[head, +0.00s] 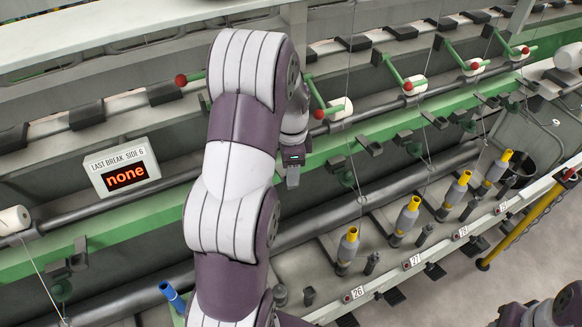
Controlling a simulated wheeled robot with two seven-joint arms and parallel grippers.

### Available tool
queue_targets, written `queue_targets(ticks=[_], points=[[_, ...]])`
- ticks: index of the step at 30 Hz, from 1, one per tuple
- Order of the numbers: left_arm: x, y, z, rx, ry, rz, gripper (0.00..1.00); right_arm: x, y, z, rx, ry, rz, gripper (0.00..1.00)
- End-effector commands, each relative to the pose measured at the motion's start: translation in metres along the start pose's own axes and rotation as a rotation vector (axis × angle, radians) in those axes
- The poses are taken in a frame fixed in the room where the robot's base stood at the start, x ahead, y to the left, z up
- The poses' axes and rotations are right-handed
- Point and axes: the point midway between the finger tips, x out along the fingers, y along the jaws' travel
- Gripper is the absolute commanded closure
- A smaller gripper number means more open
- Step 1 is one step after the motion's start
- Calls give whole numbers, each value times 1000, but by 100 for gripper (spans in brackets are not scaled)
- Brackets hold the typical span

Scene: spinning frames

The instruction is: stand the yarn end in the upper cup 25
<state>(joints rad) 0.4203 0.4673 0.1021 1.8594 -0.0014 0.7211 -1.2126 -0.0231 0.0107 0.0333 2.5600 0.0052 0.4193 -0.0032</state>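My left arm rises through the middle of the head view and hides much of the frame behind it. My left gripper (293,178) points down near the green rail (330,152), just left of the nearest visible dark guide (370,146). Its fingers are small and seen edge-on; I cannot tell whether they are open or shut. No yarn end shows at them. No label 25 is visible; the label 26 (353,294) is the leftmost I can read, and the place left of it is partly behind my arm. I cannot make out the upper cup 25.
Several yellow-topped grey bobbins (348,246) stand along the lower rail, with thin yarns running up. Green levers with red knobs (318,114) stick out above. A sign reading "none" (126,176) and a blue tube (171,296) are at left. My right arm shows bottom right.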

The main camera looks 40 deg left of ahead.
Motion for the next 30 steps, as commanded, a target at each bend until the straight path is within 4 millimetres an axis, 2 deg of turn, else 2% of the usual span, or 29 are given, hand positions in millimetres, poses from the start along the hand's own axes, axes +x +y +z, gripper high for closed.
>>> queue_targets(ticks=[5,8,11,12,13,15,18,22,30], points=[[-3,0,0,0,1,-1,53,3,0,0,0,0,0,57],[-18,-1,0,0,2,-6,53,12,0,1,0,0,0,57],[-44,-2,-1,0,3,-7,53,23,0,3,0,0,0,57],[-68,-1,0,0,2,-6,53,8,0,1,0,-2,0,57],[-81,-1,0,0,1,-3,53,-3,0,0,0,-2,0,57],[-102,0,0,0,0,0,53,-22,0,-3,0,1,0,57],[-118,0,0,0,-1,2,53,-40,0,-5,0,1,0,57],[-128,0,0,0,-1,1,53,-49,0,-6,0,0,0,57],[-126,0,0,0,0,1,53,-48,0,-6,0,0,0,57]])
